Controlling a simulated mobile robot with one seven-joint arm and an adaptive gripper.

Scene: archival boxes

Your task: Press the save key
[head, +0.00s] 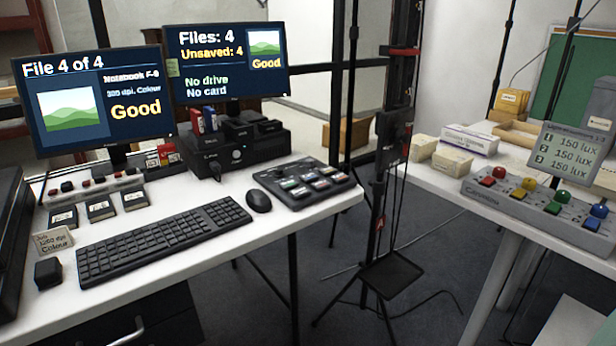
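In the head view, a dark keypad (306,184) with several coloured, labelled keys lies on the white desk, right of the mouse. Its labels are too small to read, so I cannot tell which key is save. A grey control strip (90,190) with red and dark buttons stands below the left monitor. The left monitor (94,98) reads "File 4 of 4" and "Good". The right monitor (225,62) reads "Files: 4", "Unsaved: 4", "No drive" and "No card". My gripper is not in view.
A black keyboard (165,238) and mouse (258,201) lie on the desk. A black drive unit (243,149) stands behind them. A dark stand (377,200) rises right of the desk. The right table holds a console (535,213) with coloured knobs and several boxes.

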